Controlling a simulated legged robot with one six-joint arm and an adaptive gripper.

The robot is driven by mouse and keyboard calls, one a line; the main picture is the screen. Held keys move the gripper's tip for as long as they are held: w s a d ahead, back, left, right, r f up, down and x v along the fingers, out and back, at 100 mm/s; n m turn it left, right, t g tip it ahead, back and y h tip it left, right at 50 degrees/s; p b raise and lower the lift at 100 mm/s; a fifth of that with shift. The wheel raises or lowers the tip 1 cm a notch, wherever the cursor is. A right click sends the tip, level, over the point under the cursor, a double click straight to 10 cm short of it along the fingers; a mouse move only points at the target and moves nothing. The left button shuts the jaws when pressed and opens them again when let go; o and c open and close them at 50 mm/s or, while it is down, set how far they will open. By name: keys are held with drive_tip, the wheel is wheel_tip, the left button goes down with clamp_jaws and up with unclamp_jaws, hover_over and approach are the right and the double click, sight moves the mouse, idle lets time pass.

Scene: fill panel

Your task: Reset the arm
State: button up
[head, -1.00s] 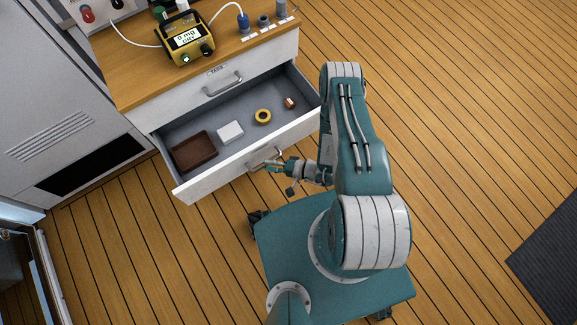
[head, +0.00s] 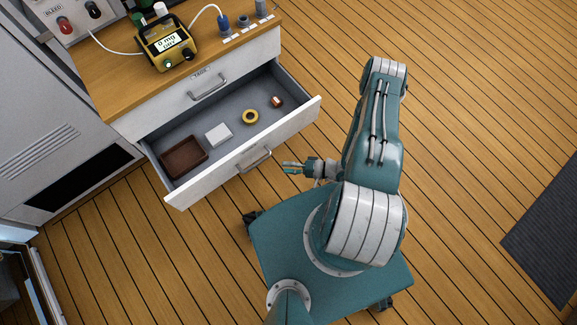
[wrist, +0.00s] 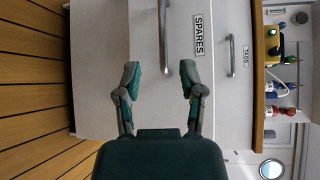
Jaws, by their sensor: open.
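My gripper (head: 292,168) is open and empty in the head view, to the right of the open drawer's front and apart from its handle (head: 255,161). In the wrist view my gripper (wrist: 159,82) has its two fingers spread, with the handle (wrist: 163,40) of the drawer labelled SPARES beyond them. The open drawer (head: 290,124) holds a brown tray (head: 184,157), a white box (head: 218,134), a yellow ring (head: 250,116) and a small copper-coloured piece (head: 277,101).
A closed drawer with a handle (head: 208,88) sits above the open one. On the wooden top (head: 105,79) stands a yellow meter (head: 166,43) with cables. A grey cabinet (head: 45,120) is at the left. The floor to the right is clear up to a dark mat (head: 548,230).

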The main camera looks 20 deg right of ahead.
idle(0.3)
drive_tip(key=w+d+r+n+g+h, duration=0.15)
drive_tip(key=w+r+n+g, duration=0.3)
drive_tip(key=r, duration=0.95)
drive_tip(key=w+r+n+g+h, duration=0.25)
drive_tip(key=r+g, duration=0.25)
drive_tip(key=r, duration=0.9)
drive_tip(key=s+r+t+h, duration=0.2)
drive_tip(key=s+r+h, duration=0.1)
drive_tip(key=r, duration=0.6)
drive_tip(key=s+r+t+h, duration=0.3)
drive_tip(key=s+r+h, duration=0.1)
drive_tip(key=r, duration=0.5)
drive_tip(key=s+r+t+h, duration=0.2)
drive_tip(key=s+r, duration=0.3)
drive_tip(key=r, duration=0.4)
drive_tip(key=shift+s+a+h, duration=0.2)
drive_tip(key=shift+s+h, duration=0.2)
drive_tip(key=shift+h, duration=0.3)
